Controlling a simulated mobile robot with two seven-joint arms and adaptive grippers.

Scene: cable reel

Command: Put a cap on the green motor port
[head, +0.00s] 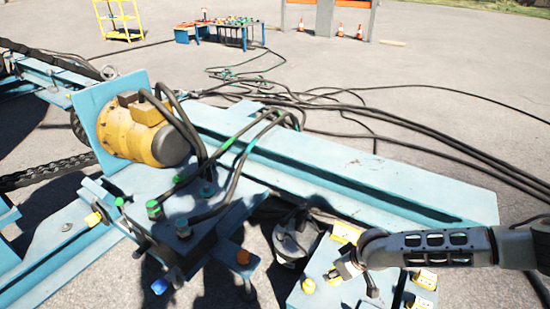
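A yellow motor (135,132) sits against a blue plate on the blue machine, with black cables running from it. I cannot tell which is the motor port, and no loose cap can be made out. My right gripper (346,264) is at the lower right, above a blue block with yellow parts, apart from the green fittings. Its fingers are too small to read. My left gripper is out of view.
The blue block (325,296) carries several yellow fittings. A long blue beam (400,190) crosses the middle, with black cables (400,122) spread over the ground behind it. A blue table (229,36), a yellow rack (119,20) and orange cones stand far back on open pavement.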

